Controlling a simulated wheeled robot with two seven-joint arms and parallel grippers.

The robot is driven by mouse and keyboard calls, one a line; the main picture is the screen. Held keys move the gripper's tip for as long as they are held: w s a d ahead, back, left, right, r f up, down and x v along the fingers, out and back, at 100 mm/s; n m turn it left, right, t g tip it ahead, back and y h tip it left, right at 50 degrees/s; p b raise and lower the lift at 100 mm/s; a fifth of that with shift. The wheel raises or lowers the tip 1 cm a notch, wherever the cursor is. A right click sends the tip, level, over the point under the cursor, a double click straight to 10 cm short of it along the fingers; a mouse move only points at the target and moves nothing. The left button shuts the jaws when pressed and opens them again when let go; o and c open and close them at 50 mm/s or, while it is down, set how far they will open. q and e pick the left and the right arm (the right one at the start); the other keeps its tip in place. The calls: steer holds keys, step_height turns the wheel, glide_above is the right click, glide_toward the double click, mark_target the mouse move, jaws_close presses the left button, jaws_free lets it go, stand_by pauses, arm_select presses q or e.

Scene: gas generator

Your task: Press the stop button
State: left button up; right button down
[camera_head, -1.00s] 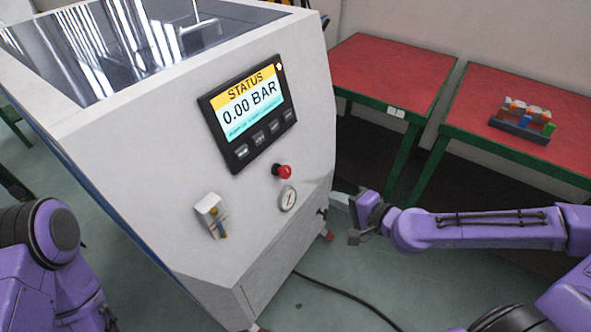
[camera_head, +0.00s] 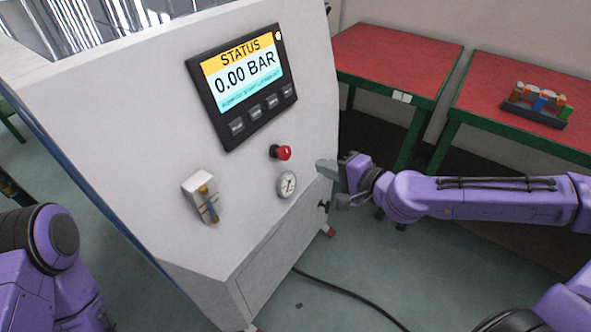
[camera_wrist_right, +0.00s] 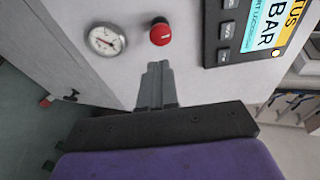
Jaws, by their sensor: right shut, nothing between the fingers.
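The red stop button (camera_head: 284,153) sticks out of the white machine's front panel, below the status screen (camera_head: 244,83). In the right wrist view the red button (camera_wrist_right: 160,33) is just beyond the fingertips, slightly right of them. My right gripper (camera_head: 325,165) is shut and empty, to the right of the button and apart from it. Its closed fingers (camera_wrist_right: 157,70) point at the panel in the right wrist view. My left arm shows at the left edge, but its gripper is out of view.
A pressure gauge (camera_head: 287,184) sits just below the button. A small valve (camera_head: 204,197) is mounted to its left. The screen reads 0.00 BAR. Red-topped tables (camera_head: 395,60) stand behind the right arm. A black cable (camera_head: 345,292) lies on the floor.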

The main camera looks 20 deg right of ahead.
mark_target(288, 154)
steer(key=b+x, duration=0.3)
steer(key=x, duration=0.6)
steer(key=shift+s+a+b, duration=0.1)
steer(key=shift+a+b, duration=0.05)
steer(key=shift+b, duration=0.15)
steer(key=shift+w+a+f, duration=0.1)
steer(key=shift+w+a, duration=0.2)
steer(key=shift+w, duration=0.25)
arm_select(q)
step_height(288, 154, down, 5)
steer(key=shift+r, duration=0.2)
steer(key=shift+s, duration=0.1)
arm_select(e)
steer(key=shift+w+d, duration=0.1)
